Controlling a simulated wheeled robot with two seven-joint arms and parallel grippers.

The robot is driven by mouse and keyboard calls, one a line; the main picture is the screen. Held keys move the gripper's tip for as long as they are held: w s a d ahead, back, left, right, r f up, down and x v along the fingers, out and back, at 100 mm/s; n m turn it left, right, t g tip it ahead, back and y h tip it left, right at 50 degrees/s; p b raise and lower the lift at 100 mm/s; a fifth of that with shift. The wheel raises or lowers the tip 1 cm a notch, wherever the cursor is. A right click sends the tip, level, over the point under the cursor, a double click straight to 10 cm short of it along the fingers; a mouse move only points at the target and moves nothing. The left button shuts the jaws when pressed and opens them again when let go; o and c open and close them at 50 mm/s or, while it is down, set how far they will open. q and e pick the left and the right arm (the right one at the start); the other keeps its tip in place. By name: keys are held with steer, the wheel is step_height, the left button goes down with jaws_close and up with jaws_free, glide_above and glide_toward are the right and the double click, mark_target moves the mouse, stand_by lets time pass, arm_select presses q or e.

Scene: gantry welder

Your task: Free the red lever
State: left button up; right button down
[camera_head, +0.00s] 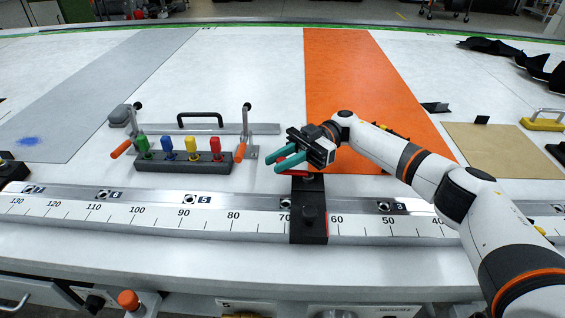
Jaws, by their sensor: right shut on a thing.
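My right gripper (276,158) comes in from the right, its teal fingers pointing left above the back edge of the ruler rail. It is shut on the red lever (291,160), of which only a small red part shows by the fingers. The lever is beside the black clamp block (309,228), which straddles the rail at about the 65 mark. The gripper body hides where the lever joins the block. My left gripper is not in view.
A black holder (184,167) with green, blue, yellow and red handles stands left of the gripper. Orange-handled toggle clamps (121,149) flank it. The metal ruler rail (150,214) runs across the front. An orange strip (345,75) and a tan board (505,150) lie behind and right.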

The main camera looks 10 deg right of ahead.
stand_by(0.4)
steer(key=c, duration=1.3)
jaws_free()
